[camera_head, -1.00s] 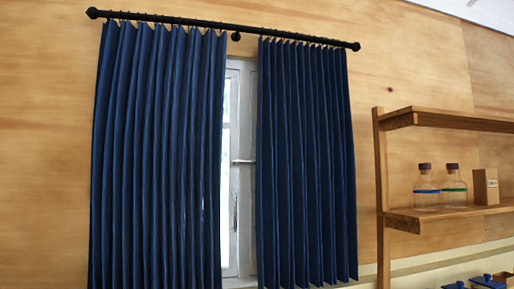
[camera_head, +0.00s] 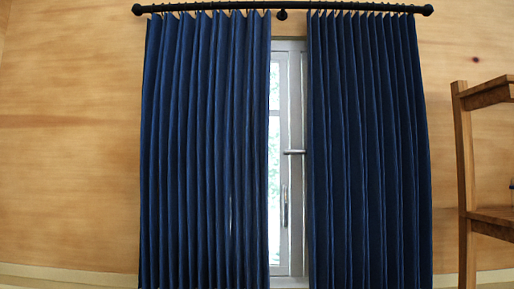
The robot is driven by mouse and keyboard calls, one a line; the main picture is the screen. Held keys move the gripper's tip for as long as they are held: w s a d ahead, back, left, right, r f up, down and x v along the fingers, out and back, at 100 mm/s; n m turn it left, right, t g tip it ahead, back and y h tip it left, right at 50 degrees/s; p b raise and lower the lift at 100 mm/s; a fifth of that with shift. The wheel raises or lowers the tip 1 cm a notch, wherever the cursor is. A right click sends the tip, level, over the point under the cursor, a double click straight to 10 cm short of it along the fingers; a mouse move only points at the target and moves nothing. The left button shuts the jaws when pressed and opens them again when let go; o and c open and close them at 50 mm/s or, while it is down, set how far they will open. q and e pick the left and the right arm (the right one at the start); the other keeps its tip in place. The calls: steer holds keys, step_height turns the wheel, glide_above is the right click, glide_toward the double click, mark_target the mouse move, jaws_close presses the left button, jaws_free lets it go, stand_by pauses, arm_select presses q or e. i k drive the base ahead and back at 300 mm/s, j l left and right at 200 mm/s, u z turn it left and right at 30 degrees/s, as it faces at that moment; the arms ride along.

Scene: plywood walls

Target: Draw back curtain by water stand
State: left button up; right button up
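Two dark blue pleated curtains hang from a black rod (camera_head: 282,8) in the head view. The left curtain (camera_head: 205,150) and the right curtain (camera_head: 368,150) leave a narrow gap between them. A white-framed window (camera_head: 286,160) with a handle shows in that gap. The curtains' lower ends run to the bottom edge of the picture. No water stand can be made out. Neither of my grippers is in view.
A wooden shelf unit (camera_head: 466,185) stands at the right edge, close to the right curtain and mostly cut off. The plywood wall (camera_head: 70,150) left of the curtains is bare.

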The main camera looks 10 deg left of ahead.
mark_target(259, 255)
steer(key=i+l+u, duration=0.2)
steer(key=l, duration=0.15)
steer(key=l+u, duration=0.25)
steer(key=l, duration=0.15)
steer(key=i+l+u, duration=0.2)
steer(key=l, duration=0.2)
steer(key=j+u, duration=0.1)
steer(key=i+j, duration=0.05)
